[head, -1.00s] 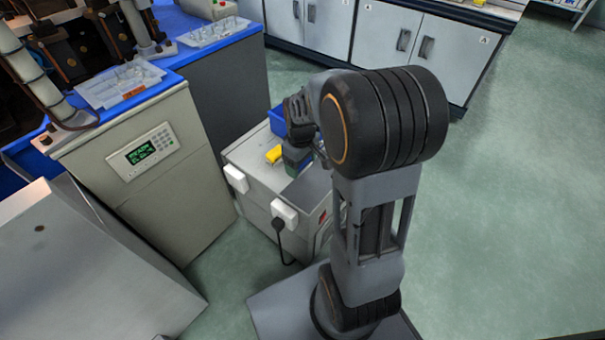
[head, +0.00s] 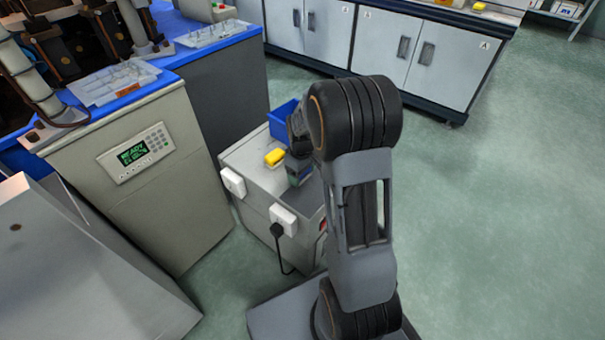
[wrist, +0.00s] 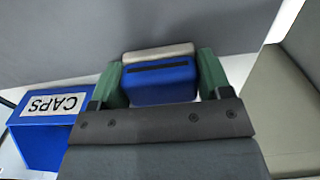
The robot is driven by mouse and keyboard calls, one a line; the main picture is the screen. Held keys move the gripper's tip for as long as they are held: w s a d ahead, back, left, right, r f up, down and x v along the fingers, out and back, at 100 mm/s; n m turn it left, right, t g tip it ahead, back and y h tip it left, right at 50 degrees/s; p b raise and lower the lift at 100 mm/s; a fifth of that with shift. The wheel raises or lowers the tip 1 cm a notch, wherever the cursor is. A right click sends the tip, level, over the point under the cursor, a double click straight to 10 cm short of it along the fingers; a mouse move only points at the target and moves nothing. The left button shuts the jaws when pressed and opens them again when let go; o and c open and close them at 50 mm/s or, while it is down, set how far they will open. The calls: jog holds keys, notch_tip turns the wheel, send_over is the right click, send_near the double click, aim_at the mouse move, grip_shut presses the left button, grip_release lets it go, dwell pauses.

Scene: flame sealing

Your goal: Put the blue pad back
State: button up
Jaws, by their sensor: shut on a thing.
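The blue pad (wrist: 160,85) shows in the wrist view, between the two green fingers of my gripper (wrist: 161,80). It has a dark slot or stripe along its upper edge, and a beige-silver block lies against its far side. I cannot tell whether that block is part of the pad. My gripper is shut on the pad. In the head view my gripper (head: 299,173) points down over the right part of the grey cart (head: 238,160). The pad is hidden there behind my arm and fingers.
A blue bin (head: 283,118) stands at the cart's back; it is labelled CAPS in the wrist view (wrist: 40,140). A beige machine (head: 140,180) with a green display stands left. Floor at right is clear.

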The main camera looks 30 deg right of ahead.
jog(key=o, duration=0.4)
jog(key=shift+f, duration=0.15)
jog(key=o, duration=0.5)
notch_tip(320, 180, up, 12)
jog(key=p, duration=0.4)
jog(key=shift+r+p, duration=0.25)
jog(key=shift+p, duration=0.05)
